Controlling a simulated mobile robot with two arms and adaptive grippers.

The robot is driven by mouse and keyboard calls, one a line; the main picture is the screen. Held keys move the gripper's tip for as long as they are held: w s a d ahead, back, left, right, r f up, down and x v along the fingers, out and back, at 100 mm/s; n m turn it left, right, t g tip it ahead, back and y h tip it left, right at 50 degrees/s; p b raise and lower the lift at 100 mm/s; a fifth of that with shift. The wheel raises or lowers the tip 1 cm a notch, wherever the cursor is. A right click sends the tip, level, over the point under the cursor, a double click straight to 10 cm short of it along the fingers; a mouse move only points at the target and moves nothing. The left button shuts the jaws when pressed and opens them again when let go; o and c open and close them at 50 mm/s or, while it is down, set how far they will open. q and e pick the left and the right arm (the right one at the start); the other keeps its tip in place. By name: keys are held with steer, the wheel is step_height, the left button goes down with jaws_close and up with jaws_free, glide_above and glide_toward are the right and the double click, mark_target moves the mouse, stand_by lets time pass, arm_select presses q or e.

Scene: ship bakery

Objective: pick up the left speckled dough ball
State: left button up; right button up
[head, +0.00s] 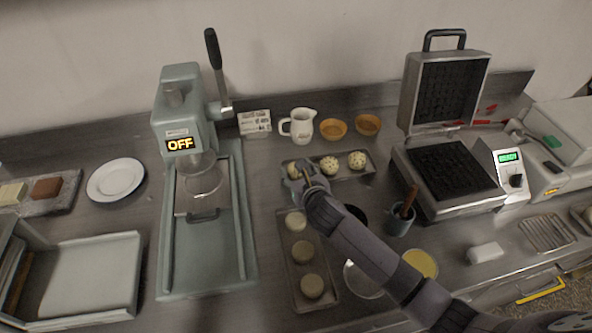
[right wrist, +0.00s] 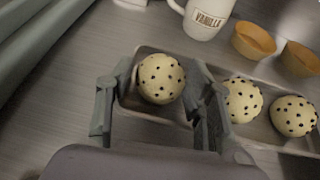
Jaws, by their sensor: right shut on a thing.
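Three cream dough balls with dark specks are at a metal tray (head: 341,177) in the head view. The left speckled dough ball (head: 293,170) is at the tray's left end, with the middle ball (head: 329,165) and right ball (head: 357,159) beside it. My right gripper (head: 297,181) is over that end, shut on the left ball. In the right wrist view the left ball (right wrist: 161,76) sits between the two fingers (right wrist: 160,95); I cannot tell whether it is clear of the tray. My left gripper is not in view.
A white vanilla jug (head: 301,125) and two orange cups (head: 333,129) stand behind the tray. A press (head: 208,220) is on the left, a waffle iron (head: 450,175) on the right. A tray of plain dough pieces (head: 305,262) lies in front.

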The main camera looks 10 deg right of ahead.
steer(key=shift+d+f, duration=0.15)
steer(key=shift+f, duration=0.1)
steer(key=c, duration=0.6)
steer(key=shift+c, duration=0.2)
